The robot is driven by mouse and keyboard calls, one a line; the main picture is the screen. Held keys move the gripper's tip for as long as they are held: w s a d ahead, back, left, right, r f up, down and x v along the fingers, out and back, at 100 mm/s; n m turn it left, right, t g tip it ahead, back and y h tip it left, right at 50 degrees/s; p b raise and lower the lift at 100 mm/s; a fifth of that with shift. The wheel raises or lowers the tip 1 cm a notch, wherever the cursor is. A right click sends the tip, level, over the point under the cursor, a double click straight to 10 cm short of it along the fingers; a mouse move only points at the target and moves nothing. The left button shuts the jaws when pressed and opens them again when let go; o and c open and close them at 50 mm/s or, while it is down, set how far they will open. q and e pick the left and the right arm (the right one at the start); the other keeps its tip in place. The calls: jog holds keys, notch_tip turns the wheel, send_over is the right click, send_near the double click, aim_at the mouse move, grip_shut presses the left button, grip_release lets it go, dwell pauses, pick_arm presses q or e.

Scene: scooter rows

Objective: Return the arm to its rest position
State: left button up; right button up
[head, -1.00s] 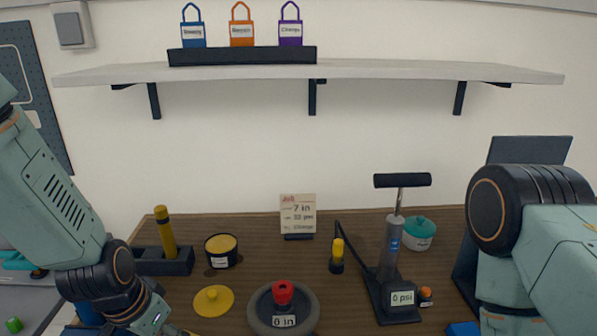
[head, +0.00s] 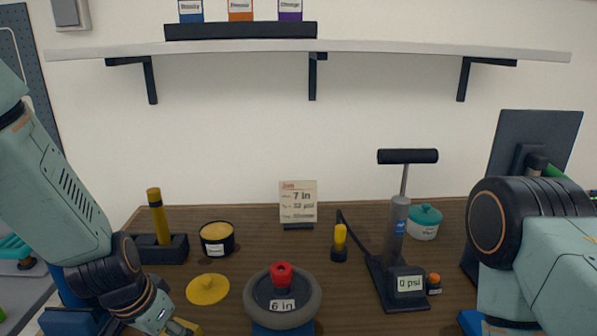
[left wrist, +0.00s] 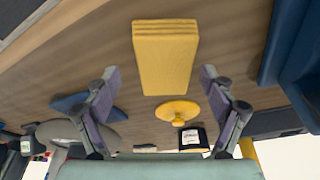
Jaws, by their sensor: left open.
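My left arm (head: 60,190) comes in from the left in the head view, angled down to the table's front left. Its gripper is mostly cut off at the bottom edge there. In the left wrist view my left gripper (left wrist: 159,76) is open and empty, its two fingers spread apart. A yellow stack of flat pieces (left wrist: 165,57) lies on the table in line with the gap; I cannot tell the distance. My right arm (head: 545,255) is folded at the right edge, and its gripper is out of view.
A shelf (head: 400,48) is above.

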pick_arm(q)
jog(key=shift+b+x, duration=0.55)
jog(key=shift+x, duration=0.3)
notch_tip(320, 180, up, 9)
jog(key=p, duration=0.5)
jog(key=shift+f+p, duration=0.25)
jog(key=shift+p, duration=0.1)
jog(key=shift+v, duration=0.85)
jog(key=shift+f, duration=0.15)
